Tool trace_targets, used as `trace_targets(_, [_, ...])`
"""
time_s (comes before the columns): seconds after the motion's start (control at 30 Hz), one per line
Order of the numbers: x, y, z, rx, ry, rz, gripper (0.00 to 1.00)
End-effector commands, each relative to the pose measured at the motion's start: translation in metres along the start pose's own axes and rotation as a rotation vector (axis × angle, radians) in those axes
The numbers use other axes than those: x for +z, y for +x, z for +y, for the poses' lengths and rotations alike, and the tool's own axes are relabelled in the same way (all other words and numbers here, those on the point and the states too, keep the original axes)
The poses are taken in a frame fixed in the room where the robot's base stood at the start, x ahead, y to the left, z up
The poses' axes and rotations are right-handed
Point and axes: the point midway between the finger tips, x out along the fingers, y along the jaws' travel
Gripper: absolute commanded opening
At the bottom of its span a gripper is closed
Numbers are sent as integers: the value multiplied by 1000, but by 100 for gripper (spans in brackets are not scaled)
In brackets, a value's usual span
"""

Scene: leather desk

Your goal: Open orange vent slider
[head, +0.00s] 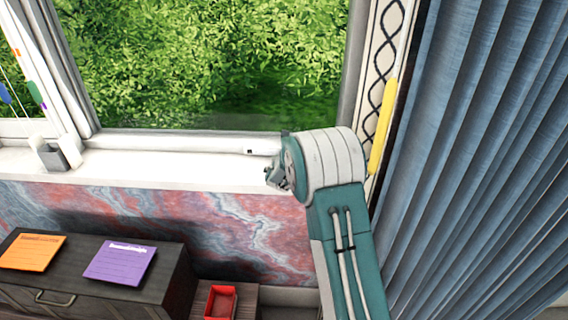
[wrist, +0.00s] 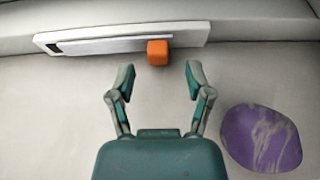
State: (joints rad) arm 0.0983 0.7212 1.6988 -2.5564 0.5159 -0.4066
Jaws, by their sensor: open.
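The orange vent slider (wrist: 157,53) is a small block on a long white vent strip (wrist: 105,44) at the window frame's base in the wrist view. It sits right of the strip's middle, and a dark slot shows at the strip's left end. My gripper (wrist: 160,76) is open and empty, its two fingers spread either side of the slider's line. The slider is just ahead of the fingertips; I see no contact. In the head view my gripper (head: 279,177) is over the sill, and part of the vent strip (head: 258,152) shows; the orange slider is hidden there.
A purple, veined stone-like object (wrist: 262,138) lies on the sill to the right of my gripper. Blue curtains (head: 480,150) hang at the right. A dark cabinet (head: 160,275) with orange and purple notes stands below left. The white sill (head: 150,168) left of my gripper is mostly clear.

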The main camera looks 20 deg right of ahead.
Motion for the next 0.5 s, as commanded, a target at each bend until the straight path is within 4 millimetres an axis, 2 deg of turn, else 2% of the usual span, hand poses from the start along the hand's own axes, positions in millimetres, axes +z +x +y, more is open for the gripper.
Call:
trace_targets(0.03, [1, -11, 0, 1, 1, 0, 66])
trace_targets(0.3, [1, -59, -4, 2, 4, 2, 66])
trace_targets(0.5, [0, -80, -3, 1, 3, 2, 66])
